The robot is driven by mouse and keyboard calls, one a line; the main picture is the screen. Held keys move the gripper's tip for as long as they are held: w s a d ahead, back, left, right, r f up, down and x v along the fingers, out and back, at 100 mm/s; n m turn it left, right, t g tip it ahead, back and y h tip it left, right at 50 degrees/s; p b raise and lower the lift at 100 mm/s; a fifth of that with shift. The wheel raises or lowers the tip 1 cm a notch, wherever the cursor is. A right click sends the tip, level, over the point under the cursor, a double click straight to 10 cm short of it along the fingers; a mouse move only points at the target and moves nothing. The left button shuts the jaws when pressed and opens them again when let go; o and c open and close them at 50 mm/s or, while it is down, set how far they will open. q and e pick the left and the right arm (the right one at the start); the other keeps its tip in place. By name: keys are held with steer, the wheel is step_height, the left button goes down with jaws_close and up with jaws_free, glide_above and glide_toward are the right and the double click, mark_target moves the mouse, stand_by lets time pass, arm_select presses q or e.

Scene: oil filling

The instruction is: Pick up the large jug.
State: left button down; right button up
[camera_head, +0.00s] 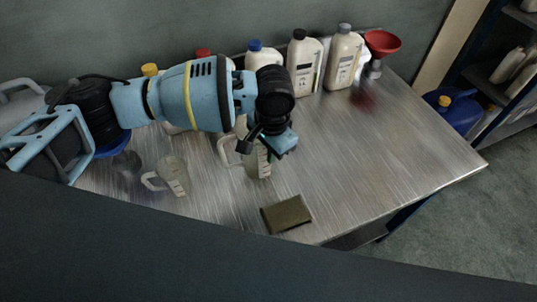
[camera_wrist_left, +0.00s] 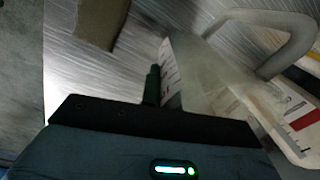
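The large jug (camera_head: 258,168) is translucent with printed markings and a side handle; it is near the middle of the steel table, partly hidden behind my left gripper (camera_head: 281,150). In the left wrist view the jug (camera_wrist_left: 215,85) is close, with its handle (camera_wrist_left: 290,45) at the upper right. My left gripper's dark fingers (camera_wrist_left: 162,85) are close together with the jug's wall at them, and look shut on it. Whether the jug's base touches the table is hard to tell. My right gripper is not in view.
A smaller jug (camera_head: 172,177) stands to the left. A brown block (camera_head: 286,214) lies near the front edge. Several bottles, including a black-capped one (camera_head: 303,66), line the back, with a red funnel (camera_head: 382,43) at their right. The table's right side is clear.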

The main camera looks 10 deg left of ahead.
arm_select(q)
steer(key=s+d+r, duration=0.1)
steer(key=s+d, duration=0.2)
steer(key=d, duration=0.4)
steer(key=s+d+r, duration=0.2)
steer(key=s+d, duration=0.2)
steer(key=d, duration=0.3)
steer(key=shift+d+r, duration=0.15)
steer(key=shift+d, duration=0.1)
steer(key=shift+a, duration=0.1)
